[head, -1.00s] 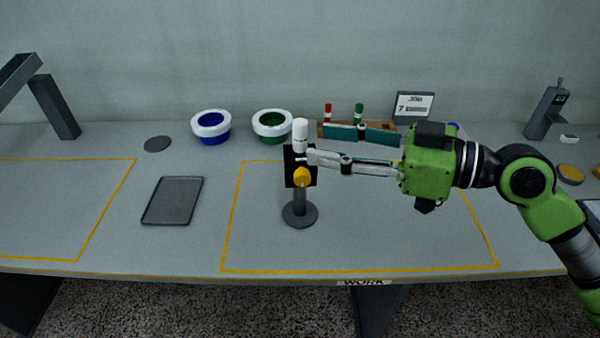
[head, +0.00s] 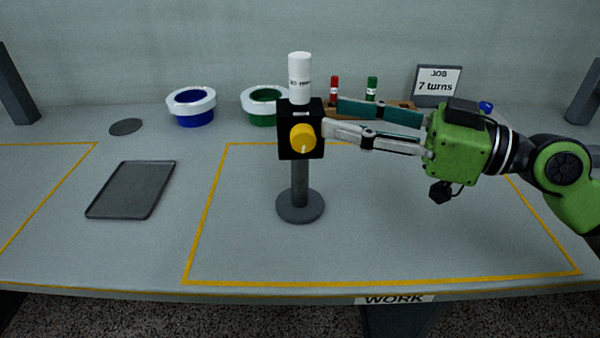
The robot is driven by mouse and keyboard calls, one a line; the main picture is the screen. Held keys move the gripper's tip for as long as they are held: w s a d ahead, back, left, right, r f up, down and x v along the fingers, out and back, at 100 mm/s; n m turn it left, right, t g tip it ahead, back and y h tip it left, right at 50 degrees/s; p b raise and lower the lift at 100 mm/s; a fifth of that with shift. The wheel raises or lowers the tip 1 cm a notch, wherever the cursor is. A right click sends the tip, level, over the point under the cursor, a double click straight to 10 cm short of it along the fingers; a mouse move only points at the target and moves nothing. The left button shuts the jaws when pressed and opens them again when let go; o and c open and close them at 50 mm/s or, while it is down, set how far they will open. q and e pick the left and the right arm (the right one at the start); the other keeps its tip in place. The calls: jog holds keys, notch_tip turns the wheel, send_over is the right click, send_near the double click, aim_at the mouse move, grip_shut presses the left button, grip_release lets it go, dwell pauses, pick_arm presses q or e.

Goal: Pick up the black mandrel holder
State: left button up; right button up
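The black mandrel holder (head: 287,142) is a black block on a grey post with a round grey base (head: 300,208). It stands upright on the bench inside the yellow-outlined work area. A yellow knob (head: 302,137) is on its front, and a white cylinder (head: 300,78) with small lettering stands on top. My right gripper (head: 331,118) comes in from the right with its two fingers apart, one pale and one with a teal face. The fingertips are at the block's right edge; I cannot tell whether they touch it. My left gripper is not in view.
Behind are a white-rimmed blue bowl (head: 191,108), a similar green one (head: 263,105), a rack with red (head: 334,90) and green (head: 372,90) pieces, and a "7 turns" sign (head: 438,85). A dark tray (head: 132,190) lies left. The bench front around the base is clear.

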aim_at(300, 155)
pick_arm(q)
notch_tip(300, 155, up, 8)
jog(key=b, duration=0.2)
pick_arm(e)
notch_tip(300, 155, down, 9)
jog(key=x, duration=0.2)
jog(key=p+x, duration=0.1)
jog(key=x, duration=0.1)
jog(key=p+x, duration=0.1)
jog(key=x, duration=0.2)
jog(key=shift+r, duration=0.4)
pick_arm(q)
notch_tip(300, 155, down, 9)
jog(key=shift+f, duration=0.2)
pick_arm(e)
jog(key=shift+w+a+f, duration=0.15)
jog(key=shift+a, duration=0.1)
grip_shut()
pick_arm(q)
jog(key=shift+p, duration=0.3)
